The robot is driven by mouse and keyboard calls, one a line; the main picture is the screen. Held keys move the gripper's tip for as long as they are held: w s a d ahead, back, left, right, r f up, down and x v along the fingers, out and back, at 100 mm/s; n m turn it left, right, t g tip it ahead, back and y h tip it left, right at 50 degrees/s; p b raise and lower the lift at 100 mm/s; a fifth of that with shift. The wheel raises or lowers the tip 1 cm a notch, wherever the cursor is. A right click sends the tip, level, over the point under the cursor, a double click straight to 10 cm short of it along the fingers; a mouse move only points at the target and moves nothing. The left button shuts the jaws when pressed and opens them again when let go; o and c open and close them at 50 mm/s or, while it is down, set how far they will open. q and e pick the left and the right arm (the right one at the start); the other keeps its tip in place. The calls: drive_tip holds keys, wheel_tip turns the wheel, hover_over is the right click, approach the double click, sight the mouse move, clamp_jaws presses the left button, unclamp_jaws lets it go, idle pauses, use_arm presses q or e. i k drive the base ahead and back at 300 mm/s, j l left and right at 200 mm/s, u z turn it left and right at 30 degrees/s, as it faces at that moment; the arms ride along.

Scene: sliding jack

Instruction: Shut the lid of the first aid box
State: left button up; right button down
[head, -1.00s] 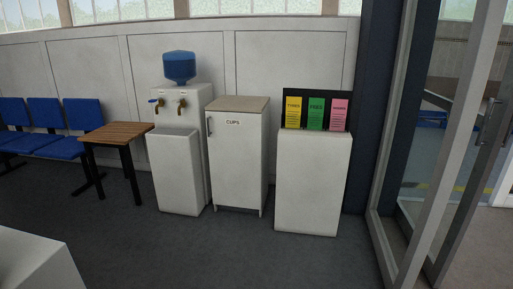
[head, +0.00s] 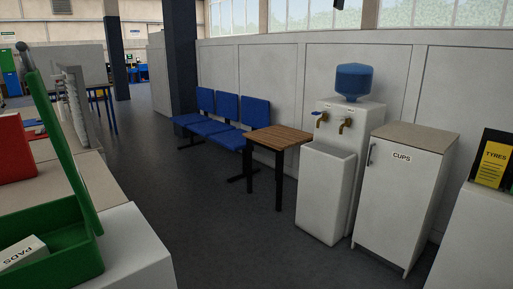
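A green first aid box (head: 78,262) stands at the lower left of the head view, cut off by the picture's edge. Its lid (head: 58,130) is open and stands up, leaning slightly back. A white packet marked PADS (head: 22,254) lies inside the box. Neither of my grippers is in view.
The box is on a pale counter (head: 92,182), with a red object (head: 14,150) behind it. Blue chairs (head: 228,122), a wooden table (head: 280,136), a water dispenser (head: 328,180) and a CUPS cabinet (head: 405,190) line the wall. The dark floor (head: 225,240) between is clear.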

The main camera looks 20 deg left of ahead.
sight(34, 81)
drive_tip(key=i+u, duration=0.15)
drive_tip(key=u, duration=0.3)
drive_tip(key=i+l+u, duration=0.15)
drive_tip(key=u, duration=0.25)
drive_tip(key=i+l+u, duration=0.15)
drive_tip(key=u, duration=0.3)
